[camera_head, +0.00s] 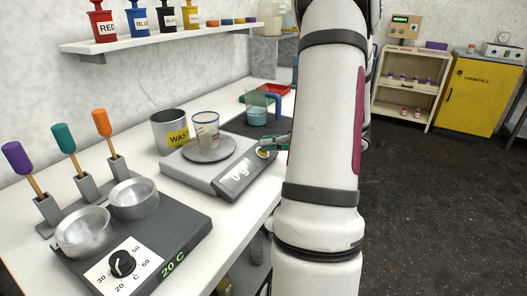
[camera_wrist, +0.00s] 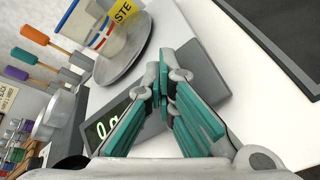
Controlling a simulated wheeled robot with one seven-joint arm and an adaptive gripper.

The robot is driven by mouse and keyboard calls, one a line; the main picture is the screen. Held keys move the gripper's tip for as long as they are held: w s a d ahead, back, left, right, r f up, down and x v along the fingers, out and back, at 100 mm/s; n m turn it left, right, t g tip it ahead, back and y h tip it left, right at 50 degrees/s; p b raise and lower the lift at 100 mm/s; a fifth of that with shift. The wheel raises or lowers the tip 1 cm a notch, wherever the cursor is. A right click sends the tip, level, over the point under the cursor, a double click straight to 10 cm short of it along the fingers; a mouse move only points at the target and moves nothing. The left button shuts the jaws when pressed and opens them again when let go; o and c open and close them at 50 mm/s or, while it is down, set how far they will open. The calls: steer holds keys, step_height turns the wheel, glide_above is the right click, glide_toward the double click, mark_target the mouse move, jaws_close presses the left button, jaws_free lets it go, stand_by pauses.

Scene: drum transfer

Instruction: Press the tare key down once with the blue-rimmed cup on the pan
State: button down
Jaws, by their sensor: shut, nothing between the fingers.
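The blue-rimmed cup (camera_head: 206,120) stands upright on the round grey pan (camera_head: 208,153) of the scale (camera_head: 190,176); cup (camera_wrist: 112,42) and pan (camera_wrist: 127,68) also show in the wrist view. The lit display (camera_head: 238,176) seems to read 0 g. A small yellowish round part (camera_head: 263,153), apparently the tare key, sits at the scale's right end. My gripper (camera_head: 266,147) is shut and empty, its teal fingertips right at that key. In the wrist view the fingertips (camera_wrist: 166,75) are together over the scale's panel and hide the key. Contact cannot be told.
A metal waste can (camera_head: 170,132) stands behind the scale. A hot plate (camera_head: 150,225) with two metal bowls and several upright coloured-handle tools are at the left. A clear vessel with a blue handle (camera_head: 257,113) stands on a dark plate beyond the scale. A bottle shelf (camera_head: 150,42) hangs above.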

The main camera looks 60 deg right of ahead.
steer(key=shift+s+r+p, duration=0.35)
steer(key=shift+r+p, duration=0.4)
steer(key=shift+p, duration=0.05)
steer(key=r+p, duration=0.1)
steer(key=s+r+p, duration=0.1)
steer(key=r, duration=0.1)
steer(key=s+r+p, duration=0.1)
steer(key=p, duration=0.1)
steer(key=shift+d+r, duration=0.1)
steer(key=shift+r, duration=0.15)
stand_by(0.5)
